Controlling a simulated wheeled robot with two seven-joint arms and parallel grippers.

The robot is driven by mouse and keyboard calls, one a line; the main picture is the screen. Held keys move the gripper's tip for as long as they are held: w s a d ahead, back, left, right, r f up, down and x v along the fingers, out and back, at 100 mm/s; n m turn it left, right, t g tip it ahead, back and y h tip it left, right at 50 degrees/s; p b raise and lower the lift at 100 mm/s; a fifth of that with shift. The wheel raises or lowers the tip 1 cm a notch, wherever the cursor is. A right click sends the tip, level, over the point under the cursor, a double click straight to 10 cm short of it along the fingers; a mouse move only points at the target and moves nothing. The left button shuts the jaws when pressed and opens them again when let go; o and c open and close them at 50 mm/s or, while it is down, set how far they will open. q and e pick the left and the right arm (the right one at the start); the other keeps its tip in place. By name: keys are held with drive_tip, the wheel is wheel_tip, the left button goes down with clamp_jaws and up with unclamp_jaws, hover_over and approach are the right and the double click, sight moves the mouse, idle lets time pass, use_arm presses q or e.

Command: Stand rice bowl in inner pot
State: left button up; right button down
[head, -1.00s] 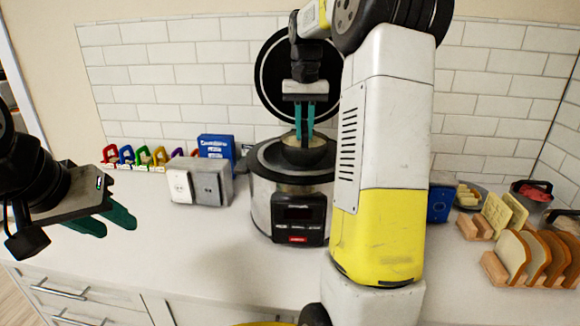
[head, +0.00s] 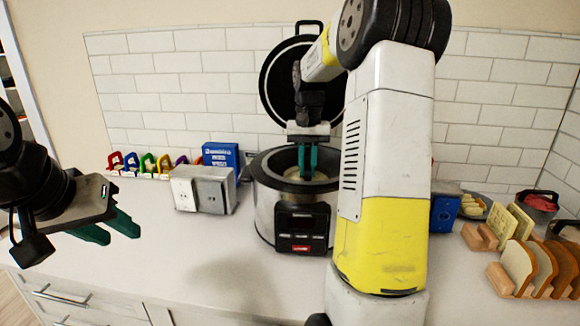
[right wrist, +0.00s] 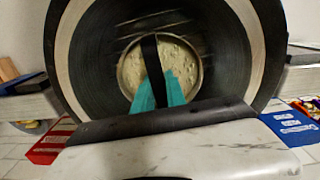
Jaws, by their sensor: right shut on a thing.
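The rice bowl (right wrist: 136,72) is round, with pale rice inside and a dark bar across its top. It appears upright inside the dark inner pot (right wrist: 220,70) of the rice cooker (head: 265,208); in the head view only some rice shows past my fingers. My right gripper (head: 308,176) reaches down into the pot, its teal fingers shut on the bowl's bar, also in the right wrist view (right wrist: 160,90). I cannot tell whether the bowl touches the pot's floor. My left gripper (head: 110,230) is open and empty over the counter at left.
The cooker's lid (head: 275,85) stands open behind. A grey box (head: 205,190), a blue box (head: 220,155) and several coloured clips (head: 145,163) are left of the cooker. Bread slices in a rack (head: 530,268) and a pot (head: 538,200) are at right. The front-left counter is clear.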

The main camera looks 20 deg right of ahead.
drive_tip(key=c, duration=1.4)
unclamp_jaws()
drive_tip(key=shift+o, duration=0.2)
wheel_tip(320, 180, up, 11)
drive_tip(key=shift+f, duration=0.1)
drive_tip(key=s+a+r+n+t, duration=0.25)
drive_tip(key=s+a, duration=0.55)
drive_tip(key=s, duration=0.4)
drive_tip(key=s+a+f+n+t+y, duration=0.1)
drive_tip(key=s+a+f+t, duration=0.1)
drive_tip(key=s, duration=0.4)
drive_tip(key=s+a+f+n+t+y, duration=0.1)
drive_tip(key=s+a+f, duration=0.2)
drive_tip(key=s+f, duration=0.2)
drive_tip(key=shift+s+f+t, duration=0.3)
drive_tip(key=shift+s+t, duration=0.05)
drive_tip(key=shift+s, duration=0.15)
drive_tip(key=shift+a, duration=0.1)
